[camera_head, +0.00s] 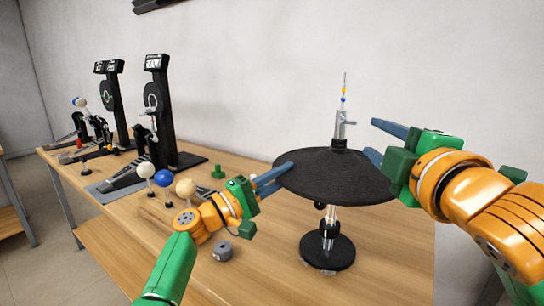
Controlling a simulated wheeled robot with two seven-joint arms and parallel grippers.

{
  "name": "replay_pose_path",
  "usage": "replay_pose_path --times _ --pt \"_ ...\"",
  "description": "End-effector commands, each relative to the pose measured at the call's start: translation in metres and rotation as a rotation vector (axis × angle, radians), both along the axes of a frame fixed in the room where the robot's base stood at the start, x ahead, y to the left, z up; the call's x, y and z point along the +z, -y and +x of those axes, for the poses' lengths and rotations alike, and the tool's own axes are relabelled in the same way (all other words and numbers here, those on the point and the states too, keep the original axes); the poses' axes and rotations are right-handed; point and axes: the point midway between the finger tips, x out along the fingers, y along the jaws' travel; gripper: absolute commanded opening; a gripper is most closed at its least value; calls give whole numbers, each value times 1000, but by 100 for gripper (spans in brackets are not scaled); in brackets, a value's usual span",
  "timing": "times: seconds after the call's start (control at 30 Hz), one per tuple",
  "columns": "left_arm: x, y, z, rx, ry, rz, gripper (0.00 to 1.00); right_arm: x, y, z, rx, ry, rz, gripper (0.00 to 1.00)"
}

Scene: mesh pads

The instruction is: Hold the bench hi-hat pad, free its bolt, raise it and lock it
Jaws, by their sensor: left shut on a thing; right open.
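The hi-hat pad (333,180) is a wide black disc on an upright metal stand with a round black base (327,254). It stands at the right of the bench. My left gripper (281,178) is shut on the pad's left rim. My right gripper (373,140) is open and empty, just right of the upper rod, with its lower finger near the pad's right edge. A metal bolt with a side handle (346,122) sits on the rod above the pad, left of the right gripper's fingers. A thin rod with yellow and blue marks (344,94) rises above it.
Two black kick pads with pedals (157,110) stand at the left of the wooden bench (180,262). Ball-headed beaters (163,178), a green knob (218,171) and a grey cylinder (222,251) lie nearer my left arm. Bare bench surrounds the stand's base.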

Motion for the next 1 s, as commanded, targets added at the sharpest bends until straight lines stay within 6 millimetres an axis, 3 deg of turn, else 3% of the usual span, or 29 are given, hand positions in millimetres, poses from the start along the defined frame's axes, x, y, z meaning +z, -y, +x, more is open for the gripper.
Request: replay_pose_path --times 0.13,0.53,0.6,0.63,0.73,0.8,0.9,1.0 --pt "5 -1 0 2 5 -4 0 2 1 -13 0 2 -1 45" --pt "48 -1 0 2 6 -4 0 30 1 -14 0 1 -1 45" --pt "43 -1 0 2 5 -5 0 28 0 -13 3 4 25 32" --pt "43 -1 0 2 5 -5 0 31 -2 -12 8 9 67 32" --pt "43 -1 0 2 5 -4 0 51 -6 -2 38 31 408 32" --pt "42 -1 0 2 5 -4 0 62 -7 11 57 22 744 32" --pt "42 -1 0 2 5 -4 0 61 -3 31 52 -26 1177 32" --pt "42 -1 0 2 4 -3 0 50 -3 48 25 -81 1475 32"
